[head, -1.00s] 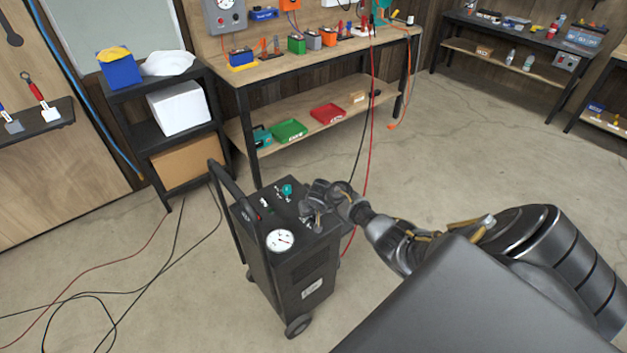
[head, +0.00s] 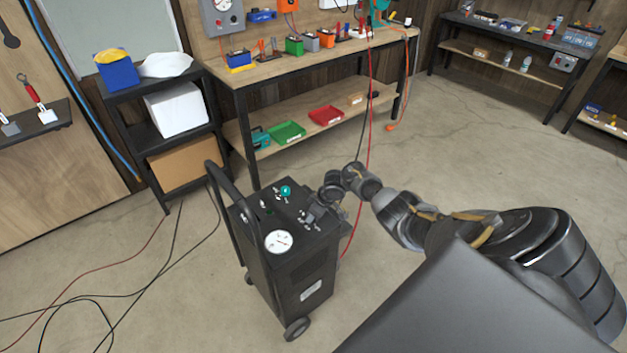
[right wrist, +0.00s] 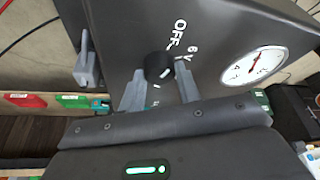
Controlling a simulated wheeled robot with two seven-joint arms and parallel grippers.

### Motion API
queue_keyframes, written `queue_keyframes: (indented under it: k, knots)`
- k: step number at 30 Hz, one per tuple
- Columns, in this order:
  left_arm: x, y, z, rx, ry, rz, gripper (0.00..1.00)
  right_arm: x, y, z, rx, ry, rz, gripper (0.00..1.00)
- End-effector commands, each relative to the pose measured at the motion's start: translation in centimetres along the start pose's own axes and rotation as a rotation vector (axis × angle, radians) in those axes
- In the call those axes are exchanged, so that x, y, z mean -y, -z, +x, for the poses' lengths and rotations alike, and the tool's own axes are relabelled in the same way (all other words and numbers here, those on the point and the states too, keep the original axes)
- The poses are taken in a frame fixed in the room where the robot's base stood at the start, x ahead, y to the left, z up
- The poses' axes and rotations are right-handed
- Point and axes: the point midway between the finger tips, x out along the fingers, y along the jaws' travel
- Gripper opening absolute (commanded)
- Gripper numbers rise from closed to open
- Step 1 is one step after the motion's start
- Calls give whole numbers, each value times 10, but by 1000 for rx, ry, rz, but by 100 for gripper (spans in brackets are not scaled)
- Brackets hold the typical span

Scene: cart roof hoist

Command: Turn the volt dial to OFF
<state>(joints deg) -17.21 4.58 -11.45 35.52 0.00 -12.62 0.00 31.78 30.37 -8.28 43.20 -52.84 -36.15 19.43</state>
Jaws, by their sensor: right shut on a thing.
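The volt dial (right wrist: 158,66) is a small black round knob on the black cart (head: 292,262). In the right wrist view, the white OFF label (right wrist: 180,37) and a 6 V label (right wrist: 192,53) stand up and to the right of it. A small white mark shows on the knob's lower right; I cannot tell which setting it points to. My right gripper (right wrist: 159,72) is shut on the dial, one grey finger on each side. My left gripper is not in view.
A white gauge (head: 278,241) and a teal knob (head: 286,190) sit on the cart's top. The cart's handle (head: 226,190) rises on its left. A workbench (head: 300,68) stands behind, with cables hanging from it. Open concrete floor lies to the right.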

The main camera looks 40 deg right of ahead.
Motion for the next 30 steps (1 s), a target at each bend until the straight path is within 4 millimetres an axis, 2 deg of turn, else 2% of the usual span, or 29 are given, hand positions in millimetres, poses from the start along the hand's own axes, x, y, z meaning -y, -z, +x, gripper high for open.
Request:
queue_keyframes:
  k: [9,23,24,29,30]
  knots:
    - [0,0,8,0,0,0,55,-1,-1,1,3,36,-87,10]
    - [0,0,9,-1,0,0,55,-1,-1,0,2,41,-100,10]
    - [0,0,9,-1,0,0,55,0,-1,0,2,41,-100,34]
    - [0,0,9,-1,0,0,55,-1,0,0,2,41,-99,55]
    - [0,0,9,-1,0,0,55,0,0,0,2,41,-99,55]
